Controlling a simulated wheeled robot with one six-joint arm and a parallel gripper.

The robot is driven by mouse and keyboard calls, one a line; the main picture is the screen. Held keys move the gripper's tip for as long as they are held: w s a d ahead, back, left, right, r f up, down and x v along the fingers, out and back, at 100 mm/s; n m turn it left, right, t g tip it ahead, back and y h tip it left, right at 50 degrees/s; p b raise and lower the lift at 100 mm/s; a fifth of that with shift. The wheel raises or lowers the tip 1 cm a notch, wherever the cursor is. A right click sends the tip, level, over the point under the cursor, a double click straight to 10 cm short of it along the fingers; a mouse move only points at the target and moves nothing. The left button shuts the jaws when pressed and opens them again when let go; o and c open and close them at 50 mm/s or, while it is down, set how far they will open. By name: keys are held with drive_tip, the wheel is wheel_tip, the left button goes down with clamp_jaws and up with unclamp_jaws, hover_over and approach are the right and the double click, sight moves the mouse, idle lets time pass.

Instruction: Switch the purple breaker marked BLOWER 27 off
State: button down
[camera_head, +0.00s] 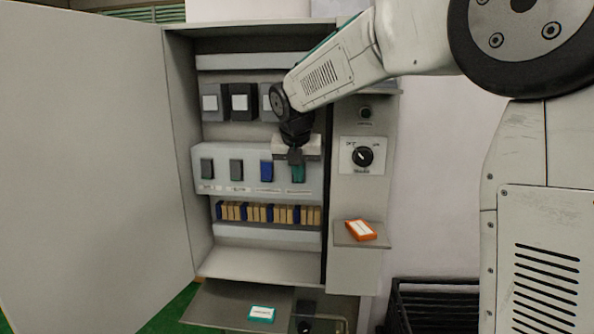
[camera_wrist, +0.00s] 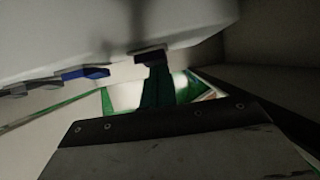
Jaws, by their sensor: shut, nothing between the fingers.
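A row of rocker breakers sits on a pale panel inside the open cabinet. From left they are a grey one (camera_head: 207,168), a second grey one (camera_head: 236,169), a blue to purplish one (camera_head: 266,171) and a teal one (camera_head: 298,173). Their labels are too small to read. My gripper (camera_head: 295,157) is shut and empty, in front of the upper part of the teal breaker, right of the blue one. In the wrist view, the blue breaker (camera_wrist: 86,73) sticks out left of my shut fingers (camera_wrist: 153,75). Contact with the teal breaker cannot be told.
The cabinet door (camera_head: 85,170) stands open at left. A rotary switch (camera_head: 362,156) is on the right side panel, above a shelf with an orange box (camera_head: 360,230). A teal box (camera_head: 262,314) lies on the lower shelf. Terminal blocks (camera_head: 268,213) run below the breakers.

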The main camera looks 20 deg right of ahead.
idle(0.3)
drive_tip(key=shift+w+d, duration=0.1)
drive_tip(key=shift+w, duration=0.05)
idle(0.3)
drive_tip(key=shift+r, duration=0.75)
drive_tip(key=s+a+r, duration=0.4)
drive_tip(key=s+r, duration=0.4)
drive_tip(key=r, duration=0.1)
drive_tip(key=shift+s+a+r, duration=0.15)
drive_tip(key=shift+s, duration=0.05)
